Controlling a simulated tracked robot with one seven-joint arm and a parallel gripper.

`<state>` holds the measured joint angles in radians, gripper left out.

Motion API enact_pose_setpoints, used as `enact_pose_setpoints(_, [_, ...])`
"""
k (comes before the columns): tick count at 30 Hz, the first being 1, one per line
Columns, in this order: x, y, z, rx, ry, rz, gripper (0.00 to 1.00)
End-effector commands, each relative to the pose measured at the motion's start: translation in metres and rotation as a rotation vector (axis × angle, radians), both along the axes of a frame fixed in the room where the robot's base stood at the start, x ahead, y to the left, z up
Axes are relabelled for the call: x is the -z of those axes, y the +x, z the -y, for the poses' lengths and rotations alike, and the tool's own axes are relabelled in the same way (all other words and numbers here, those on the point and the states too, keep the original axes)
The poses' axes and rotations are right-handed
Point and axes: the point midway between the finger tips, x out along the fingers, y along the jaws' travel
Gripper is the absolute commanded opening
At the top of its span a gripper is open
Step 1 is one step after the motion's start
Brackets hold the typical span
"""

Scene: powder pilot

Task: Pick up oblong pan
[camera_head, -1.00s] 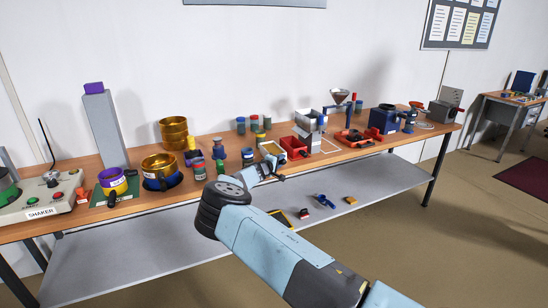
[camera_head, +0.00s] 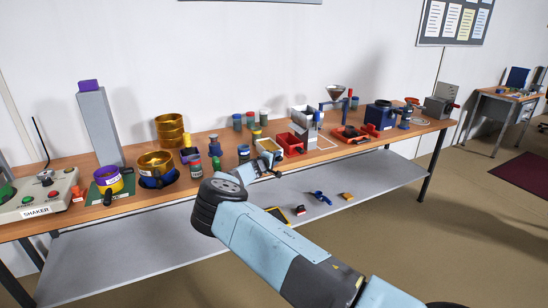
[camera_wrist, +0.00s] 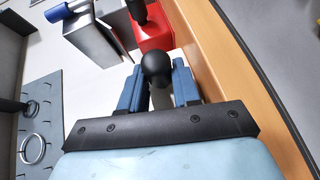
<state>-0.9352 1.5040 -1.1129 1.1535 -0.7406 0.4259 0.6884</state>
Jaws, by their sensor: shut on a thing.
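A small pale pan with a yellowish rim (camera_head: 268,145), which I take to be the oblong pan, is at the front edge of the bench, left of the red bin. My gripper (camera_head: 272,168) is at its near side, mostly hidden behind my forearm in the head view. In the wrist view my gripper (camera_wrist: 158,88) has its two blue fingers closed around a black round-ended handle (camera_wrist: 156,65). A pale strip of the pan shows under the knob. Most of the pan is hidden there, and I cannot tell whether it touches the bench.
A red bin (camera_head: 291,146) stands just right of the pan, with a grey box (camera_head: 303,121) behind it. A lower grey shelf (camera_head: 380,181) holds several small items.

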Motion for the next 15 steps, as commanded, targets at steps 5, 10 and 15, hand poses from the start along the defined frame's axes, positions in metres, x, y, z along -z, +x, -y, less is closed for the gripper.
enact_pose_setpoints(5, [-0.014,0.000,-0.001,-0.001,0.003,0.001,0.00])
enact_pose_setpoints(10, [-0.038,-0.006,-0.001,-0.002,0.001,0.002,0.00])
enact_pose_setpoints(15, [-0.066,-0.028,0.005,0.000,0.000,0.004,0.00])
